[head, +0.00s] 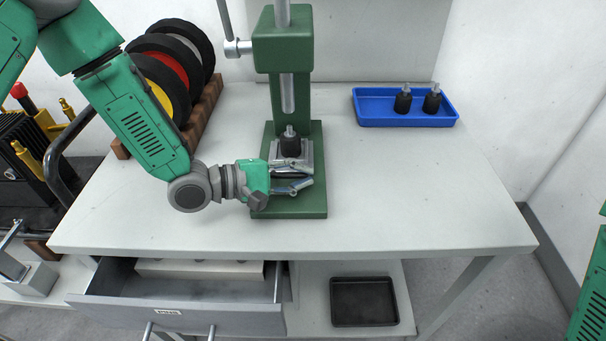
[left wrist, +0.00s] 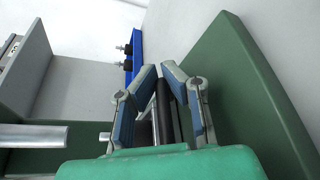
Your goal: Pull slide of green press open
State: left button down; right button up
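The green press (head: 284,55) stands on the white table, its base plate (head: 309,205) toward the front. Its silver slide (head: 305,152) sits low under the ram (head: 287,95) and carries a black cylindrical part (head: 291,143) with a metal pin. My left gripper (head: 311,172) is at the front of the slide, low over the base plate, with its fingers spread. In the left wrist view the fingertips (left wrist: 159,72) are apart. A dark bar (left wrist: 166,110) shows between the fingers; I cannot tell whether they touch it. My right gripper is out of view.
A blue tray (head: 367,122) with two black parts (head: 418,101) lies at the back right. A wooden rack (head: 203,116) with coloured discs (head: 167,72) stands at left. Below are an open drawer (head: 180,315) and a black tray (head: 364,302). The table's right front is clear.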

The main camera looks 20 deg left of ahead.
aim_at(287, 175)
pick_arm(q)
jog(key=shift+w+a+f, duration=0.1)
jog(key=shift+a+f, duration=0.1)
jog(key=shift+a, duration=0.4)
jog(key=shift+w+a+f, duration=0.1)
jog(key=shift+a+f, duration=0.05)
jog(key=shift+a, duration=0.4)
jog(key=shift+r, duration=0.1)
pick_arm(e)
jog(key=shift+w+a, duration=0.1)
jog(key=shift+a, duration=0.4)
pick_arm(q)
jog(key=shift+s+a, duration=0.1)
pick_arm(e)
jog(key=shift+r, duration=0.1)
pick_arm(q)
jog(key=shift+a, duration=0.25)
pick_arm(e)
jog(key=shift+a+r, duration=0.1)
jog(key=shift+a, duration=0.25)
pick_arm(q)
jog(key=shift+s+d, duration=0.1)
